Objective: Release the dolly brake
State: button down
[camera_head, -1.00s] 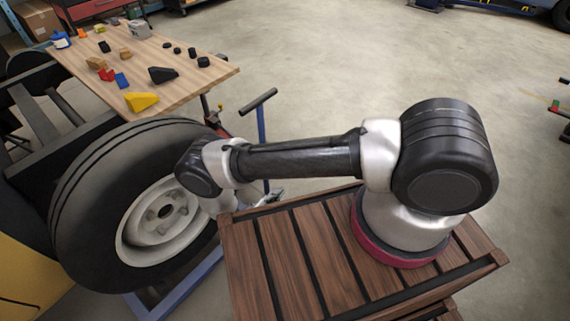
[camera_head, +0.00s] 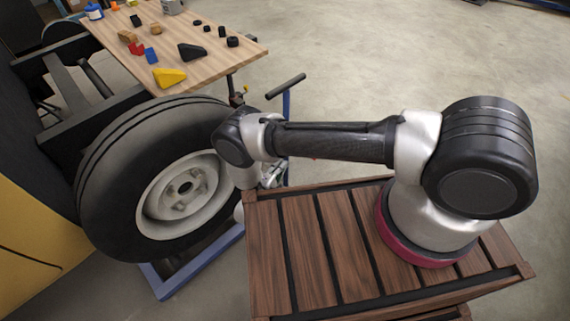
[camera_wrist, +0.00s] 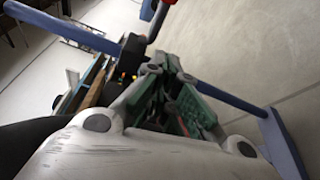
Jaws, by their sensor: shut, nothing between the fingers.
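The dolly is a blue frame (camera_head: 195,264) under a large black tyre with a pale rim (camera_head: 185,190). A blue post with a black crossbar (camera_head: 286,87) rises beside the tyre. In the wrist view a blue bar (camera_wrist: 232,99) runs diagonally behind my gripper (camera_wrist: 165,68). A lever with a red end (camera_wrist: 158,20) rises from a dark block (camera_wrist: 130,58) just beyond the fingers. I cannot tell whether the fingers touch it. My gripper is shut and empty. In the head view it also shows, partly hidden by my arm, near the post's foot (camera_head: 273,175).
A wooden table (camera_head: 215,62) at the back left carries a yellow wedge (camera_head: 168,77), a black wedge (camera_head: 191,52) and several small blocks. A dark vehicle frame (camera_head: 88,122) stands left of the tyre. The concrete floor (camera_head: 400,60) behind my arm is clear.

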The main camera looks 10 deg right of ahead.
jog(key=w+d, duration=0.3)
jog(key=d, duration=0.4)
jog(key=shift+w, duration=0.25)
jog(key=shift+s+d+r+n+g, duration=0.1)
jog(key=shift+s+r+n+g, duration=0.1)
jog(key=shift+r+n+g, duration=0.35)
dwell(0.6)
notch_tip(320, 180, up, 7)
jog(key=w+n+g, duration=0.1)
jog(key=n+g, duration=0.3)
jog(key=n, duration=0.5)
jog(key=shift+a+f+h, duration=0.2)
jog(key=shift+a+h, duration=0.15)
jog(key=shift+h, duration=0.05)
